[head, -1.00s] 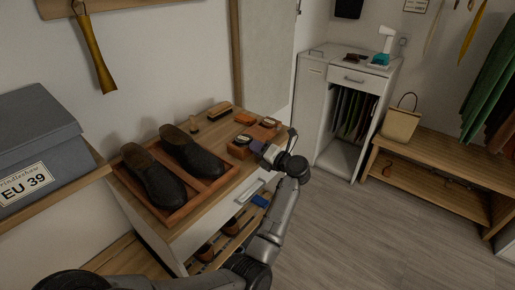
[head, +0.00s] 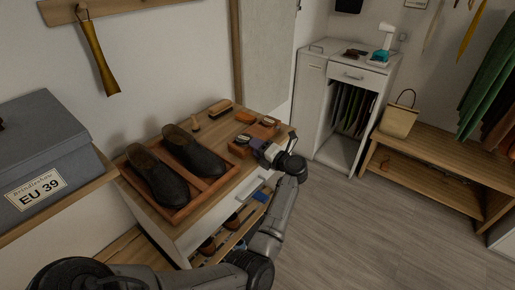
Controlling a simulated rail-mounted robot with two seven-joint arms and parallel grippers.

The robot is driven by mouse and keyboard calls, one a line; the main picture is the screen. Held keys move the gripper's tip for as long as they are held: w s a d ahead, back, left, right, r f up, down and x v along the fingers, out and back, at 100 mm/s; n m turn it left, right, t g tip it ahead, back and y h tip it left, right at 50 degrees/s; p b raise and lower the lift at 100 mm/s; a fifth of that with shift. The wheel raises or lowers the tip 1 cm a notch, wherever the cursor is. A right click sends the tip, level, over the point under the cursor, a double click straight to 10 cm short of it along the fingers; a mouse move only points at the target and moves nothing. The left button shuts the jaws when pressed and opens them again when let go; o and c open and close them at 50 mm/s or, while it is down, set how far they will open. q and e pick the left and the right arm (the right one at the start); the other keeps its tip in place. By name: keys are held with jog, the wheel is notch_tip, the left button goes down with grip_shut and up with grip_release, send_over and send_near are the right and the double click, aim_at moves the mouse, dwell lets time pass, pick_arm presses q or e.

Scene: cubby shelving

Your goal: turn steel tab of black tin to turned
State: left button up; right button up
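The black tin (head: 242,139) with a pale lid sits on a small wooden block (head: 238,150) at the front right of the cabinet top. Its steel tab is too small to make out. My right gripper is not in view.
Two dark clogs (head: 190,152) sit in a wooden tray (head: 212,194) left of the tins. Brushes (head: 219,107) lie behind. A grey shoe box (head: 45,150) is on a shelf at left. Open floor (head: 350,235) lies to the right.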

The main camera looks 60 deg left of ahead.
pick_arm(q)
jog(key=shift+o, duration=0.2)
jog(key=shift+w+d, duration=0.2)
jog(key=shift+d, duration=0.3)
jog(key=p+v, duration=0.2)
jog(key=v, duration=1)
jog(key=shift+d, duration=0.4)
jog(key=shift+w, duration=0.15)
